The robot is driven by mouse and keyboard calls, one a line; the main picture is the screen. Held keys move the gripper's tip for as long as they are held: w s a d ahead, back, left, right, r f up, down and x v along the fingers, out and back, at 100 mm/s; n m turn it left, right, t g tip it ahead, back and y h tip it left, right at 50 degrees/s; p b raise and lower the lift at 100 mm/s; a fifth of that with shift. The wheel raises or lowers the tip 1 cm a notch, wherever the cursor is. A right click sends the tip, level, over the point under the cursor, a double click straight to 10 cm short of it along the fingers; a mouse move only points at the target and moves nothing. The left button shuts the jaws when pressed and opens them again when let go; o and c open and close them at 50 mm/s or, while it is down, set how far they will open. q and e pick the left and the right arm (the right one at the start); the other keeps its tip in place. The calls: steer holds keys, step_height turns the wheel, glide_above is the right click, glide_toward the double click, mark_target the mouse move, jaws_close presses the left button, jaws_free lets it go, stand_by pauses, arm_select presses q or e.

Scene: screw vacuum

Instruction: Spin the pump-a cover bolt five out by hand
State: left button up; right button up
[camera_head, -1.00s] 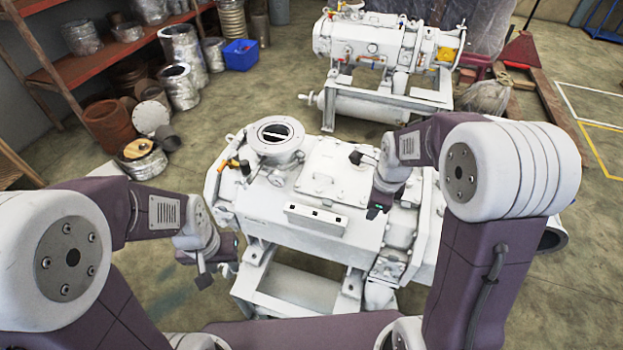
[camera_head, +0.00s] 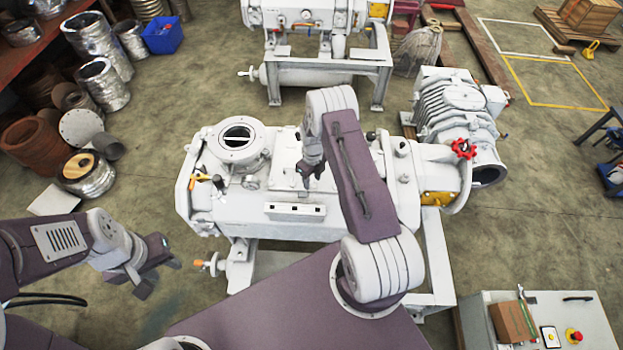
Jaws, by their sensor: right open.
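The near white vacuum pump (camera_head: 345,228) stands on its frame in front of me, with a round port flange (camera_head: 238,142) at its upper left. I cannot tell which pump is pump-a. The flat top cover (camera_head: 282,172) is partly hidden by my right arm. Its bolts are too small to tell apart, so bolt five cannot be picked out. My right gripper (camera_head: 308,178) is open, pointing down over the cover area; I cannot tell whether it touches anything. My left gripper (camera_head: 160,277) looks open and empty, left of the pump and apart from it.
A second white pump (camera_head: 315,75) stands behind. A ribbed motor unit (camera_head: 455,105) and red handwheel (camera_head: 463,148) are at the right. A control box (camera_head: 555,325) with a red button is at lower right. A blue bin (camera_head: 162,34) and metal drums (camera_head: 100,85) stand at left.

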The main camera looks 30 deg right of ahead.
steer(key=shift+d+f, duration=0.15)
steer(key=shift+f, duration=0.4)
steer(key=shift+s+d+f, duration=0.2)
steer(key=shift+s+f, duration=0.05)
steer(key=shift+s, duration=0.3)
steer(key=shift+w+a, duration=0.15)
steer(key=shift+w, duration=0.05)
steer(key=c, duration=0.4)
steer(key=shift+w+f, duration=0.1)
steer(key=shift+w, duration=0.05)
steer(key=c, duration=0.5)
arm_select(q)
steer(key=shift+s+d+r, duration=0.35)
steer(key=shift+r, duration=0.15)
steer(key=shift+f, duration=0.15)
